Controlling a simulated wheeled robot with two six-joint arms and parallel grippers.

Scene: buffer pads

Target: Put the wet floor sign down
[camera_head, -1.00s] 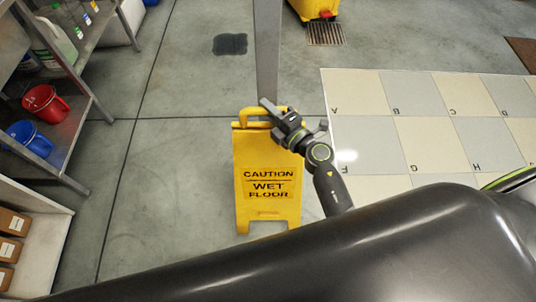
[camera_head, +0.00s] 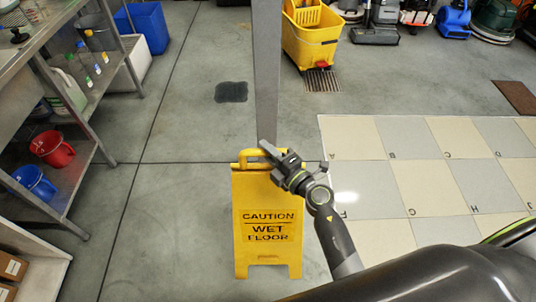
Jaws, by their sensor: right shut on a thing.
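The yellow wet floor sign (camera_head: 267,215) is upright in the lower middle of the head view, with "CAUTION WET FLOOR" on its face. My right gripper (camera_head: 267,150) is shut on the handle at the sign's top, its arm coming in from the lower right. I cannot tell whether the sign's feet touch the floor. My left gripper is not in view.
A grey post (camera_head: 267,75) stands behind the sign. Lettered floor tiles (camera_head: 378,187) lie to the right. A metal shelf (camera_head: 75,185) with red and blue jugs is on the left. A yellow mop bucket (camera_head: 310,42) and cleaning machines (camera_head: 375,30) stand at the back. Bare floor lies left of the sign.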

